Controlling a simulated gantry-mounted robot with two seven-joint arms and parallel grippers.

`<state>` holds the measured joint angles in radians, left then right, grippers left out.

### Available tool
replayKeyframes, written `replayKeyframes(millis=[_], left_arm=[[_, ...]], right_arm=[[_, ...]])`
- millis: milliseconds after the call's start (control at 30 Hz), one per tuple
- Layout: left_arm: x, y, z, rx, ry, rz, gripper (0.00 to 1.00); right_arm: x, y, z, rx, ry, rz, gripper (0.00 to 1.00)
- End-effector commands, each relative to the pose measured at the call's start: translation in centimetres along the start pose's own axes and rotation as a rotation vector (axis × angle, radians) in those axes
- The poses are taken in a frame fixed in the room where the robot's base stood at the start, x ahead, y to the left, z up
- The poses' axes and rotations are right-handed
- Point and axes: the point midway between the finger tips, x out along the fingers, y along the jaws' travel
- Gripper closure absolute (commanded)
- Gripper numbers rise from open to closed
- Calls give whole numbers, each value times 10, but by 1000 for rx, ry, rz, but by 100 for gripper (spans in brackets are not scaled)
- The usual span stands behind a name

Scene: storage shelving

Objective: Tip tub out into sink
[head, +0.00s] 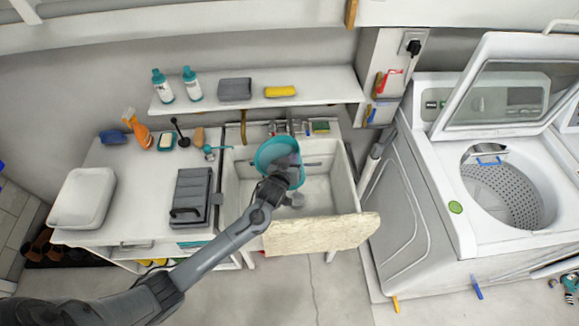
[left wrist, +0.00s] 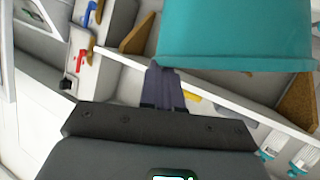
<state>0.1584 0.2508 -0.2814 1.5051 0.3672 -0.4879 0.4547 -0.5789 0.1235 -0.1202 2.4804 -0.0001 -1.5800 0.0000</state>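The teal tub (head: 268,150) is held over the back part of the white sink (head: 230,190). It looks tilted in the head view, and its contents cannot be made out. My left gripper (head: 288,166) reaches across the sink to the tub's near right side. In the left wrist view the tub (left wrist: 235,35) fills the upper right, and the fingers (left wrist: 160,78) are close together at its edge, apparently shut on the rim. The fingertips are partly hidden. My right gripper is not in view.
A beige board (head: 322,235) stands at the sink's front edge. A counter with a grey case (head: 190,195) and white basin (head: 84,198) is to the left. A wall shelf (head: 320,91) is above. An open washing machine (head: 480,180) stands right.

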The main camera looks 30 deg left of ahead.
Motion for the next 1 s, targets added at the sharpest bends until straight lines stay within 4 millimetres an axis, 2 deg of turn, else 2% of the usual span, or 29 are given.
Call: replayKeyframes(millis=[33,567,1000], left_arm=[[1,2,1,-33,15,16,100],[-2,24,-25,-336,142,153,100],[-7,-4,-11,-492,209,222,100]], right_arm=[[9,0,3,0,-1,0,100],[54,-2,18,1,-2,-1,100],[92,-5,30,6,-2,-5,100]])
